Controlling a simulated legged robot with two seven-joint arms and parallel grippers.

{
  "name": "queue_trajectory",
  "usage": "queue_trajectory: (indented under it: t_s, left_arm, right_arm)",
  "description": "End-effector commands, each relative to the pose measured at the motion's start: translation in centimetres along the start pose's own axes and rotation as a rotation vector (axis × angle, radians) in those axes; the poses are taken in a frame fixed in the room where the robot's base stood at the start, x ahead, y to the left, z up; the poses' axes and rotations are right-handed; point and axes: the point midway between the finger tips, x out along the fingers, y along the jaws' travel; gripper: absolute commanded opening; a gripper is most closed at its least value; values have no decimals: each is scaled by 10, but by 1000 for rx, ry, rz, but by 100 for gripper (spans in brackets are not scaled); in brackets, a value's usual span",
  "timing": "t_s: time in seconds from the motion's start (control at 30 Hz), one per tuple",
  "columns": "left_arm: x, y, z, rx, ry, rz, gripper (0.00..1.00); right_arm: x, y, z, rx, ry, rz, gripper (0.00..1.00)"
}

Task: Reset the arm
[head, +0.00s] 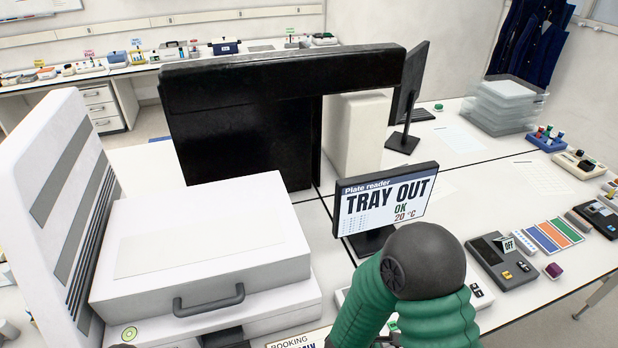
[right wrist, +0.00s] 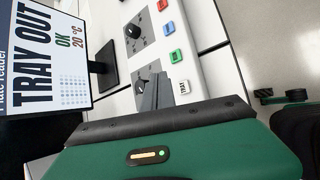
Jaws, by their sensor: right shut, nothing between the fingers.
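My right arm (head: 425,265), with a green ribbed sleeve and a dark rounded joint, rises from the bottom of the head view. Its gripper is hidden or out of frame there. In the right wrist view my right gripper (right wrist: 157,92) has its dark grey fingers together with nothing between them. It is over a white control panel (right wrist: 150,55) with black knobs and red, blue and green buttons. My left gripper is not in view.
The plate reader screen (head: 385,203) reads "TRAY OUT, OK, 20 °C" and stands close beside my right arm. A white lidded instrument (head: 200,245) is at left. A grey control box (head: 500,262) is at right. A black panel (head: 235,115) stands behind.

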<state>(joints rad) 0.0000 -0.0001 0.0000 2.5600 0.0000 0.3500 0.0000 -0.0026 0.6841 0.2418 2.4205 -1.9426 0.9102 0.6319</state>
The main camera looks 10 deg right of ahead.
Motion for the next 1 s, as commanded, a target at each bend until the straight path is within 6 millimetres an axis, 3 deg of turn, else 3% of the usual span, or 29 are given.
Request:
queue_trajectory:
  t_s: [0.07,0.2,0.3,0.37,0.5,0.63,1.0]
  left_arm:
    - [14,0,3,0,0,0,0]
    - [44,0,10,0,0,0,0]
    - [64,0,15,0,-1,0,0]
    - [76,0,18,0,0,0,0]
    - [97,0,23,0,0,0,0]
    - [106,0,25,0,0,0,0]
    - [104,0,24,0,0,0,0]
  right_arm:
    - [4,-18,13,70,-45,-72,0]
    - [-6,-74,34,344,-113,-315,0]
    - [-22,-106,22,613,-85,-482,0]
    - [-32,-115,6,787,-38,-562,0]
    - [-49,-104,-32,1171,110,-665,0]
    - [-58,-82,-47,1394,212,-689,0]
    - [-64,-73,-48,1463,241,-698,0]
